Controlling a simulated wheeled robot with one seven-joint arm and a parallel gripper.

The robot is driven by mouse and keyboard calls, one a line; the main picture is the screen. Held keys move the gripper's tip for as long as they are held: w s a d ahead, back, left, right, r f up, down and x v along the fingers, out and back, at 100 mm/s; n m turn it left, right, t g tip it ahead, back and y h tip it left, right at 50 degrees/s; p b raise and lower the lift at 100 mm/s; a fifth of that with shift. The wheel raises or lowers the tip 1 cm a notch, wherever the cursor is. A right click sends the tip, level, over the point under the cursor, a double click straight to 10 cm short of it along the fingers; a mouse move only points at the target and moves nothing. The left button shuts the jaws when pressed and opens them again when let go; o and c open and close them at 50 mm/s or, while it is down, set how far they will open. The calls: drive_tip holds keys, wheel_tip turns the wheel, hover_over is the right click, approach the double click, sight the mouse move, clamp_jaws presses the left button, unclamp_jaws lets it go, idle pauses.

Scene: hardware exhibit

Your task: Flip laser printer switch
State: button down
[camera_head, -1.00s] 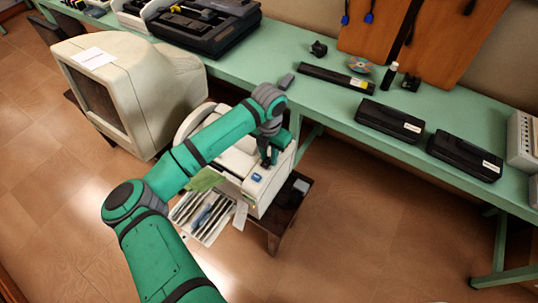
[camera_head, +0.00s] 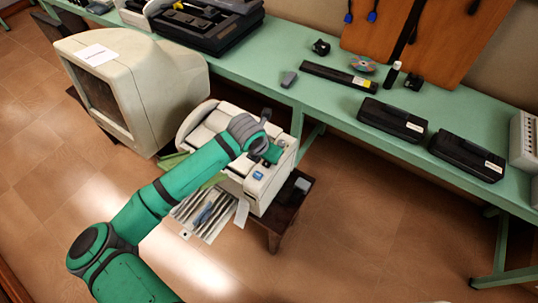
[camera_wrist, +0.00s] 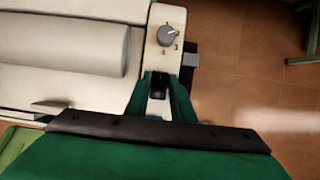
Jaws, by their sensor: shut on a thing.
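The white laser printer (camera_head: 262,196) stands on a small dark table beside the green bench; its casing also fills the upper left of the wrist view (camera_wrist: 60,80). My gripper (camera_head: 271,154) is at the printer's top right side, by a narrow white panel. In the wrist view my gripper's green fingers (camera_wrist: 160,88) straddle this panel and are shut on a small dark switch (camera_wrist: 158,82). Whether the switch is up or down cannot be told. A grey rotary knob (camera_wrist: 168,35) sits on the panel just beyond the fingers.
A big beige monitor (camera_head: 140,75) stands left of the printer. The green bench (camera_head: 330,110) behind holds black cartridges (camera_head: 392,119), a long black bar (camera_head: 338,75) and a black machine (camera_head: 205,25). A rack of papers (camera_head: 205,212) lies before the printer. Floor is clear at right.

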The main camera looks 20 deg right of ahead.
drive_tip(key=c, duration=1.5)
unclamp_jaws()
drive_tip(key=shift+r, duration=0.1)
drive_tip(key=v, duration=1)
drive_tip(key=shift+s+a+r, duration=0.1)
drive_tip(key=shift+a+r, duration=0.05)
drive_tip(key=shift+r, duration=0.2)
